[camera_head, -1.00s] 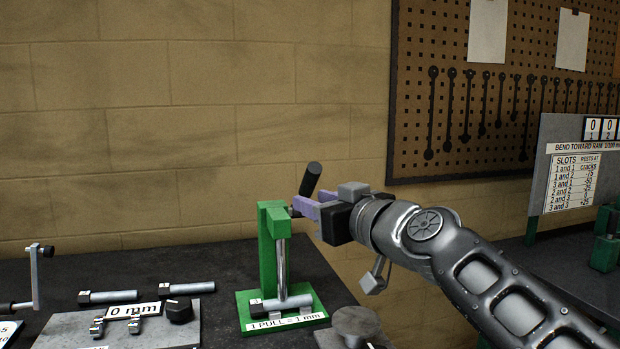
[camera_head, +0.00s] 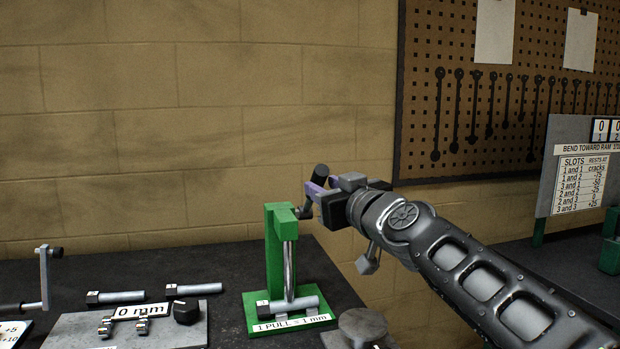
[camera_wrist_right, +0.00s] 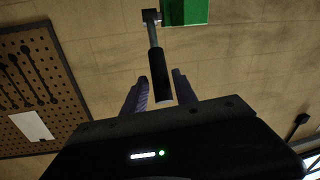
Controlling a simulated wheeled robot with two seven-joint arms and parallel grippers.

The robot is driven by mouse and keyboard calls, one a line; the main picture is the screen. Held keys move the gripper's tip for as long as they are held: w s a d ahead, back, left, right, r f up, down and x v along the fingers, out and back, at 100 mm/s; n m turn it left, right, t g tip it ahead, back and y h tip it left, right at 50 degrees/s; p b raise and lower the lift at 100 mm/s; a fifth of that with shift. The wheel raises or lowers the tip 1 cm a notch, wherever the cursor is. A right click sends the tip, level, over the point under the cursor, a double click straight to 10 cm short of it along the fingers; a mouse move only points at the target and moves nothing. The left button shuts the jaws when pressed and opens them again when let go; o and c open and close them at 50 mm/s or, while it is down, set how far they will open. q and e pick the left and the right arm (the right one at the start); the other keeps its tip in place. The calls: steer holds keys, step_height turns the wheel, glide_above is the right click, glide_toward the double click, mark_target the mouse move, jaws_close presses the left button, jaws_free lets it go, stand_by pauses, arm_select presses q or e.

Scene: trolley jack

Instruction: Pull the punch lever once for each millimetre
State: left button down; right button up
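The green punch press (camera_head: 272,245) stands on the bench with its silver ram (camera_head: 289,268) pointing down. Its lever is cranked at the top right and ends in a black handle (camera_head: 320,171), which leans up. A grey bolt (camera_head: 292,305) lies across the press base behind the label "1 PULL = 1 mm" (camera_head: 292,323). My right gripper (camera_head: 314,192) is at the lever. In the right wrist view the black handle (camera_wrist_right: 157,72) lies between its two purple fingers, with narrow gaps beside it, so the gripper looks open around it. My left gripper is out of view.
A round grey piece (camera_head: 362,325) is right of the press. A slot chart board (camera_head: 580,180) stands far right.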

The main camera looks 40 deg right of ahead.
steer(key=w, duration=0.3)
steer(key=w+d+p, duration=0.1)
steer(key=w, duration=0.3)
steer(key=shift+d, duration=0.2)
jaws_close()
stand_by(1.1)
